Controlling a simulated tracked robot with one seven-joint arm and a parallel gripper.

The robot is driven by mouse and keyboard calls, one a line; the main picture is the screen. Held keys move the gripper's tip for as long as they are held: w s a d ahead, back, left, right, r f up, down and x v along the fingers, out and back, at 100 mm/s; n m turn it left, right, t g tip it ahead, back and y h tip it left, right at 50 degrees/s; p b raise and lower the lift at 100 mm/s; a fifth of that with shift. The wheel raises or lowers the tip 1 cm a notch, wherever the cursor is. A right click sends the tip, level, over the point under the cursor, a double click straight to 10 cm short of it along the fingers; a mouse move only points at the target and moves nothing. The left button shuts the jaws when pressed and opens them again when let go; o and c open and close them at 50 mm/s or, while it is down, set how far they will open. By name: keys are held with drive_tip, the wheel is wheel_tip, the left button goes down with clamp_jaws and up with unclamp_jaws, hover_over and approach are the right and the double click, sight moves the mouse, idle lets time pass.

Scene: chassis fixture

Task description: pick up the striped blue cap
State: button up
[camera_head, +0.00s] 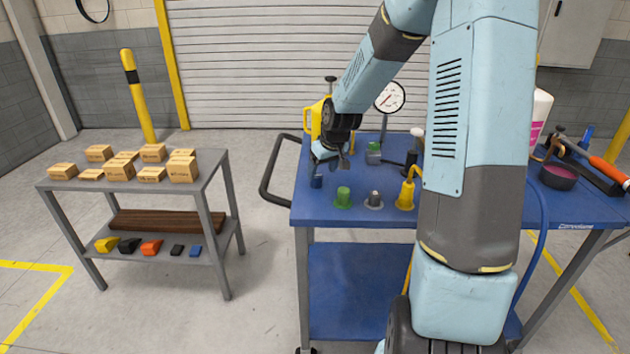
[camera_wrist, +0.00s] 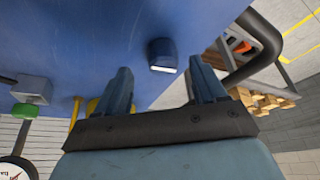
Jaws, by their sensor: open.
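A small dark blue cap (camera_head: 316,181) stands on the blue cart top near its left edge. In the wrist view the blue cap (camera_wrist: 162,50) shows a pale band along one edge; finer striping is too small to tell. My gripper (camera_head: 330,157) is just above and slightly right of the cap in the head view. In the wrist view its two fingers (camera_wrist: 160,68) are spread apart, with the cap beyond the tips and between them. Nothing is held.
A green cap (camera_head: 343,197), a grey cap (camera_head: 375,200) and a yellow cap (camera_head: 405,194) stand nearby on the blue cart (camera_head: 315,212). A black handle rail (camera_head: 270,180) borders the left side. A grey table (camera_head: 130,183) with several boxes stands further left.

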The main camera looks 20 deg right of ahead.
sight(318, 177)
drive_tip(key=shift+w+a+x, duration=0.1)
drive_tip(key=shift+x, duration=1.2)
drive_tip(key=shift+w+a+x, duration=0.1)
drive_tip(key=shift+a+x, duration=0.05)
drive_tip(key=shift+x, duration=1.2)
drive_tip(key=shift+r, duration=0.1)
clamp_jaws()
